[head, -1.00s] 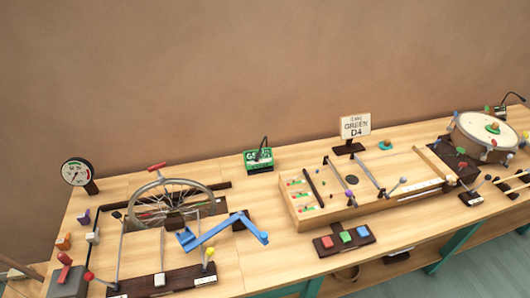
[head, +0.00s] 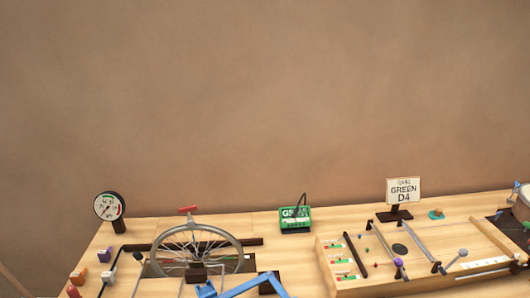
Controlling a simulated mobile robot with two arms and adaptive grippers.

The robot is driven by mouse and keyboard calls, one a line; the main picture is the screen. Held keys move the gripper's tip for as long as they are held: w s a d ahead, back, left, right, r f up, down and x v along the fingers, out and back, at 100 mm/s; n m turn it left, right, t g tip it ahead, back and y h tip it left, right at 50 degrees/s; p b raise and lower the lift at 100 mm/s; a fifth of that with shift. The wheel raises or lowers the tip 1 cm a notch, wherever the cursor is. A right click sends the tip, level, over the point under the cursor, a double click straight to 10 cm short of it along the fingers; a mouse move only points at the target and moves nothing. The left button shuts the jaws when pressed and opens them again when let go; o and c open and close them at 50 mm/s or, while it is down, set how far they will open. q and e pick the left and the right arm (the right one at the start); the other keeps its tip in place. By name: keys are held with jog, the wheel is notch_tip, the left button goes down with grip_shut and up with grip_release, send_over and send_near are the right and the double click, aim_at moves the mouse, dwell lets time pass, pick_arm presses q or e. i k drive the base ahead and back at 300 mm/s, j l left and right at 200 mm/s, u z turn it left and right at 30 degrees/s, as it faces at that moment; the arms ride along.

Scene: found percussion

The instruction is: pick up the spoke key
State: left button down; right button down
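I cannot identify the spoke key with certainty. A small red T-shaped piece (head: 188,210) shows at the top of the spoked wheel (head: 236,238), and I cannot tell whether it is the key. The wheel stands upright on the bench at the left, its lower part near the picture's bottom edge. A bent blue bar (head: 250,284) shows in front of the wheel, partly cut off. Neither of my grippers is in view.
A dial gauge (head: 109,206) stands at the left. A GREEN D4 sign (head: 403,191) stands behind a wooden tray (head: 325,268) with rods. The bench (head: 265,225) has bare wood near the green box. The wall behind is plain.

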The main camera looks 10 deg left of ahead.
aim_at(190, 221)
jog(key=u, duration=1.2)
